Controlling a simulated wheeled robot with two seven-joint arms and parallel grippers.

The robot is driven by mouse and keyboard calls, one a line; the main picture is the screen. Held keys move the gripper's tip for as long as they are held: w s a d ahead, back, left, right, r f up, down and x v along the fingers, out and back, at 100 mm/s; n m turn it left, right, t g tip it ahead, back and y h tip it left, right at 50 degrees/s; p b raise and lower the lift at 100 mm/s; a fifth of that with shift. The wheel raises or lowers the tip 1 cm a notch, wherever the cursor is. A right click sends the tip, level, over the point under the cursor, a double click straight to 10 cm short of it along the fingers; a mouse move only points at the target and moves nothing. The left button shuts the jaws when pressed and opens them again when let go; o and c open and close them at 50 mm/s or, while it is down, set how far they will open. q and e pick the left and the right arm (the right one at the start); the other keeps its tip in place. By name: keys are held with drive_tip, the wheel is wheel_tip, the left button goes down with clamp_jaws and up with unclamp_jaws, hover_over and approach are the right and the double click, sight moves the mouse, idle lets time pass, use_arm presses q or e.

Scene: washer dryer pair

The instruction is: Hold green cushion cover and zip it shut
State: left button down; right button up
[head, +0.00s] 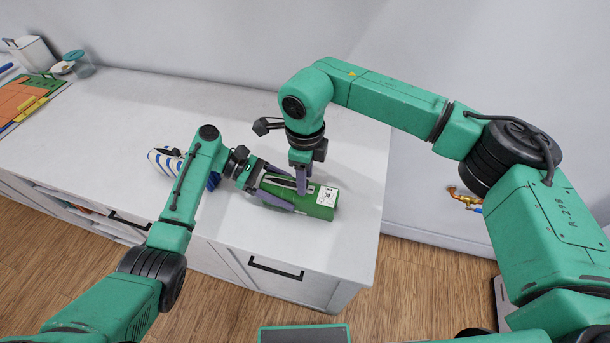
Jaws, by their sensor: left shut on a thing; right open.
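The green cushion cover (318,207) is a small, box-like green piece on the white counter, near its right end. A white label with dark print shows on its top. My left gripper (294,196) comes in from the left and is shut on the cover, its purple fingers along the cover's sides. My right gripper (301,185) points down from above over the cover's top, near the label. It is open; whether it touches the cover I cannot tell. The zip and its pull are not clear, partly hidden by the grippers.
The white counter (240,115) is clear behind the arms. A blue-and-white striped item (167,162) lies behind my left arm. A white bin (33,54), a jar (80,64) and a colourful board (25,98) stand at the far left. The counter's right edge is close to the cover.

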drive_tip(key=shift+f, duration=0.1)
clamp_jaws()
idle(1.4)
